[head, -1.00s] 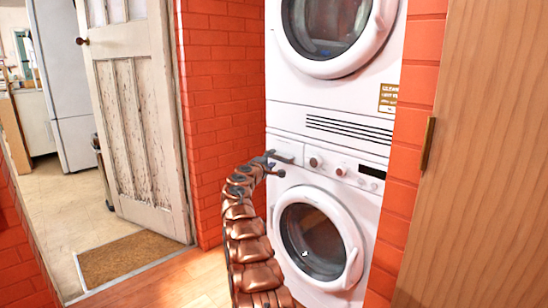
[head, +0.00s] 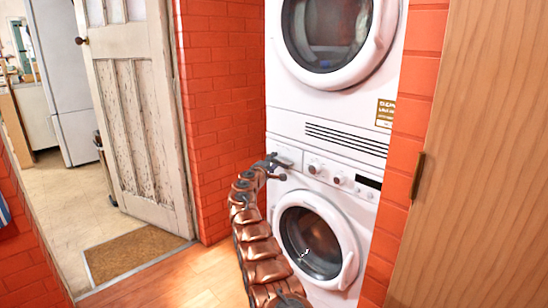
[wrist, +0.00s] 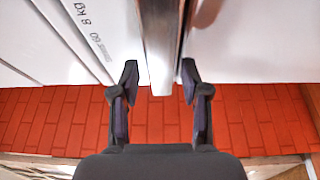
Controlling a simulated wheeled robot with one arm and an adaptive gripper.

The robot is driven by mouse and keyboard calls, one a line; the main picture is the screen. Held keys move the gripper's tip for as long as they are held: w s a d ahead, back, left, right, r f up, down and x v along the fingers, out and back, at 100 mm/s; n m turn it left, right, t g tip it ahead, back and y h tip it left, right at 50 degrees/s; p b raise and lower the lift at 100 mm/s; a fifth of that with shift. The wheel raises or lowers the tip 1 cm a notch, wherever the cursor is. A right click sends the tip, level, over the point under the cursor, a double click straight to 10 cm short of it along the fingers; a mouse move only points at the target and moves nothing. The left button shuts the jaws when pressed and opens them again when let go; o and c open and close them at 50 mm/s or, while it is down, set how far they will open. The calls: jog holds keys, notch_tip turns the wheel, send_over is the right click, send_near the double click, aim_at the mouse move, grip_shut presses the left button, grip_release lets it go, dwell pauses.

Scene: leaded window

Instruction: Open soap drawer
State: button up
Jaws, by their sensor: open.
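The soap drawer (head: 289,153) is a white panel at the left end of the control strip on the lower white machine (head: 300,180). Its front is partly hidden by my gripper (head: 275,168). My gripper is open at the drawer's height, at the machine's left front. In the wrist view, my gripper (wrist: 160,75) has one finger on each side of a dark and silvery bar-like part, with visible gaps. I cannot tell whether this is the drawer's handle or edge. The drawer looks shut in the head view.
A second white machine (head: 340,85) is stacked above. Red brick wall (head: 220,100) stands left, and a wooden panel with a handle (head: 418,175) stands close on the right. An open worn door (head: 135,120) and a doormat (head: 135,255) are at the left.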

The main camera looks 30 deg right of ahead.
jog(key=shift+d+r+p, duration=0.15)
jog(key=shift+d+p, duration=0.1)
jog(key=shift+p, duration=0.5)
jog(key=shift+d+f+p, duration=0.1)
jog(key=shift+f+p, duration=0.15)
jog(key=shift+p, duration=0.4)
jog(key=shift+f, duration=0.1)
grip_shut()
jog(key=shift+f, duration=0.1)
